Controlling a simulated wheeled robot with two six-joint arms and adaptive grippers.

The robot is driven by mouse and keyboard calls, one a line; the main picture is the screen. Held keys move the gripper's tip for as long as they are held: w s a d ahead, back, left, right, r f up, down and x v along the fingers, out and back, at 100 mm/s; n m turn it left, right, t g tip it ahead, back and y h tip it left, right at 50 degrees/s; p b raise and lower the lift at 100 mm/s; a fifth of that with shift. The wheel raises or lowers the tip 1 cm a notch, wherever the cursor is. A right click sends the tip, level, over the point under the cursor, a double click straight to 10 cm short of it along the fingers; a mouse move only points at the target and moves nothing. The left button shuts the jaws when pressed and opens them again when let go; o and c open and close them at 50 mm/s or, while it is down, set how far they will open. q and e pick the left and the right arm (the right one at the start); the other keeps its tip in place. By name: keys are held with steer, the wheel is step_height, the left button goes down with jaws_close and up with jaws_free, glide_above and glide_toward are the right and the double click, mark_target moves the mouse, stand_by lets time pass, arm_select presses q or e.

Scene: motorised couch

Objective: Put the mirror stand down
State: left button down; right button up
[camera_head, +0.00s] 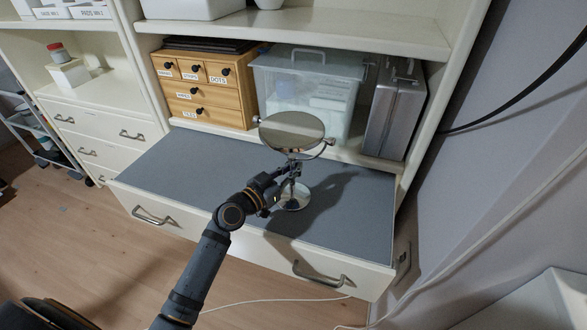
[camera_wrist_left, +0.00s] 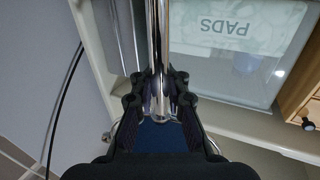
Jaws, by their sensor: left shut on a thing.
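The mirror stand (camera_head: 291,133) has a round mirror on top, a thin chrome pole and a round base. It is upright above the grey surface of the pulled-out drawer (camera_head: 190,165). My left gripper (camera_head: 284,185) is shut on its pole, low down near the base. In the left wrist view the chrome pole (camera_wrist_left: 158,45) runs between the fingers of my left gripper (camera_wrist_left: 160,95). The base appears close to the grey surface; I cannot tell whether it touches. My right gripper is not in view.
Behind the drawer stand a wooden box of small drawers (camera_head: 205,88), a clear lidded bin (camera_head: 308,85) and a silver case (camera_head: 395,108). A shelf edge (camera_head: 300,35) overhangs them. The grey surface is clear left and right of the stand.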

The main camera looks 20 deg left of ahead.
arm_select(q)
steer(key=c, duration=1.3)
jaws_free()
steer(key=shift+v, duration=6.05)
steer(key=shift+b, duration=0.3)
